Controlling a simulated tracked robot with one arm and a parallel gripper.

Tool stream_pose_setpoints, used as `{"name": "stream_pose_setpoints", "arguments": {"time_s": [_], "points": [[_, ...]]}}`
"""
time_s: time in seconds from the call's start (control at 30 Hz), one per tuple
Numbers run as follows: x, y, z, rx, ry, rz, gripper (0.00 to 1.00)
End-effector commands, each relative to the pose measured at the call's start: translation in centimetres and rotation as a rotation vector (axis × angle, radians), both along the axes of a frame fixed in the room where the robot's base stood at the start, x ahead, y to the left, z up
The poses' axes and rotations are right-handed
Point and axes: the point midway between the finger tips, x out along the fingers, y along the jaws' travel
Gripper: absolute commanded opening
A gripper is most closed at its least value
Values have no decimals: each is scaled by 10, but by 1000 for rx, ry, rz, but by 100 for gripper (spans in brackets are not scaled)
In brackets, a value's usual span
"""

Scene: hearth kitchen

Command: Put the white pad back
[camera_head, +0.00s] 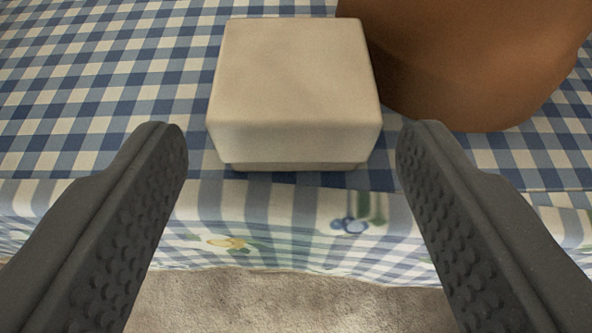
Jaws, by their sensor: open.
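A white pad (295,85), shaped like a thick square block with rounded edges, rests on a blue and white checked cloth near its front edge. My gripper (290,140) is open. Its two dark, studded fingers stand wide apart, one at the lower left and one at the lower right. The pad is in the gap between the fingertips, mostly beyond them in the picture. No contact between the fingers and the pad shows.
A large rounded brown object (470,60) stands close to the pad's right side. The checked cloth (100,90) is clear to the left. It hangs over the front edge, with flowers on the hanging part. A pale rough surface (290,302) lies below.

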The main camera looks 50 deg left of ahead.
Motion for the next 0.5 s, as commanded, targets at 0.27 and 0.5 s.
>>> {"name": "stream_pose_setpoints", "arguments": {"time_s": [0.27, 0.5], "points": [[-33, -40, 23, 3, -2, -1, 60], [-44, -52, 28, -1, 3, 1, 60]]}}
